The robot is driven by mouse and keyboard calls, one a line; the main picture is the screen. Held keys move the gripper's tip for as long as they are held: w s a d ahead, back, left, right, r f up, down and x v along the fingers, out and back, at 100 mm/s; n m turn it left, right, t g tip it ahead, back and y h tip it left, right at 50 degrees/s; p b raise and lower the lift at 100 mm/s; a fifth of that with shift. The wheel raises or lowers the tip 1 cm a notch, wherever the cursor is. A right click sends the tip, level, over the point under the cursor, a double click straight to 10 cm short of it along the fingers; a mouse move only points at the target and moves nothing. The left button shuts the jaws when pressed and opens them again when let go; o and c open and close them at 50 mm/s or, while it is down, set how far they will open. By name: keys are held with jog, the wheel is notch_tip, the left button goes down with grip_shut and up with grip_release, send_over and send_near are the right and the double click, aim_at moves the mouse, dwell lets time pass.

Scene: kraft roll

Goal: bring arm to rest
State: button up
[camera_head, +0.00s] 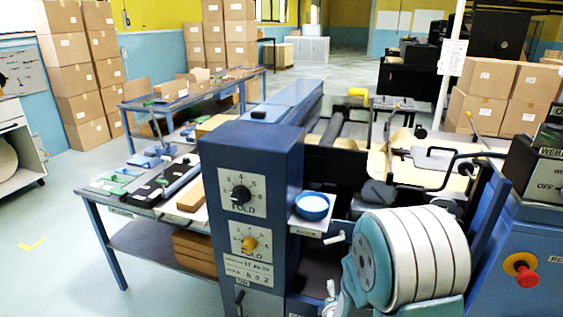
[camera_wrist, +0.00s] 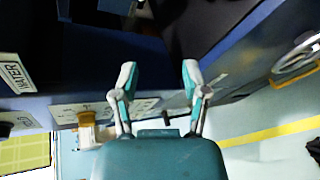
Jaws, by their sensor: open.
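My gripper (camera_wrist: 158,82) shows in the wrist view with its two teal and grey fingers spread apart. Nothing is between the fingertips. They are in front of the blue side of a machine, and I cannot tell how far off it is. In the head view my teal and white arm (camera_head: 415,262) fills the lower right, folded close to the camera. It stands in front of the blue machine. My gripper cannot be made out clearly in the head view.
A blue control column (camera_head: 258,165) with dials stands left of my arm. A blue bowl (camera_head: 312,206) sits on a small shelf beside it. A red stop button (camera_head: 524,274) is on the right cabinet. A workbench (camera_head: 100,198) with tools is at left. Floor is clear at far left.

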jog(key=s+r+m+g+y, duration=0.25)
jog(key=s+r+m, duration=0.35)
jog(key=r+m, duration=0.6)
jog(key=s+r+m+g, duration=0.2)
jog(key=s+r+m, duration=0.3)
jog(key=s, duration=0.5)
jog(key=s+d+r+m+g, duration=0.1)
jog(key=s+r+m+g, duration=0.2)
jog(key=s, duration=0.7)
notch_tip(320, 180, up, 2)
jog(key=shift+d+r+m+h, duration=0.1)
jog(key=shift+d+m+h, duration=0.25)
jog(key=shift+m, duration=0.55)
